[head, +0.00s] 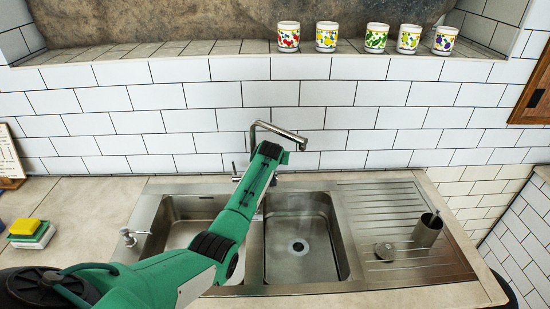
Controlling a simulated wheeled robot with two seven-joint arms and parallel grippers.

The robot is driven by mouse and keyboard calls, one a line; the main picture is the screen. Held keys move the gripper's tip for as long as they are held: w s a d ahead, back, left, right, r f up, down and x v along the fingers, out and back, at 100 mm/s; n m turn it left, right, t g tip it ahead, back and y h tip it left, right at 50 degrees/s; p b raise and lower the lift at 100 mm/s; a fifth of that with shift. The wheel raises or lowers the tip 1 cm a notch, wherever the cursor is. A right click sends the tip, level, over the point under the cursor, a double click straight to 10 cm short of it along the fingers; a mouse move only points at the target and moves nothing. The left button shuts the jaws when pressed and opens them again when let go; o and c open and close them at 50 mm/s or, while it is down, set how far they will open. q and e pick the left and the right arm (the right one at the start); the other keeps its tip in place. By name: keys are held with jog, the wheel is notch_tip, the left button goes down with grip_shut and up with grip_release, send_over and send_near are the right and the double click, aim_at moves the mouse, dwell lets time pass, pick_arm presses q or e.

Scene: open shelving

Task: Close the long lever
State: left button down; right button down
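A metal faucet (282,131) with an angled spout rises behind the double sink. A small thin lever (235,170) shows at its base, left of my arm; much of the base is hidden behind the arm. I cannot tell whether this is the long lever. My green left arm reaches across the sink's middle, and its dark end with the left gripper (272,154) is just below the spout, close to the faucet. The fingers are too small and partly hidden to tell open from shut, or whether they touch the faucet. My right gripper is not in view.
The steel sink has a left basin (185,212), a right basin (312,262) and a drainboard (365,215) holding a metal cup (427,231). A small metal knob (131,238) sits at the left rim. Sponges (30,231) lie far left. Several patterned cups line the ledge (215,47).

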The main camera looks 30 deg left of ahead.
pick_arm(q)
jog(key=shift+w, duration=0.1)
dwell(0.4)
jog(key=c, duration=1.5)
grip_release()
jog(key=shift+w+a, duration=0.1)
jog(key=b+v, duration=0.3)
jog(key=v, duration=1)
jog(key=shift+r, duration=0.3)
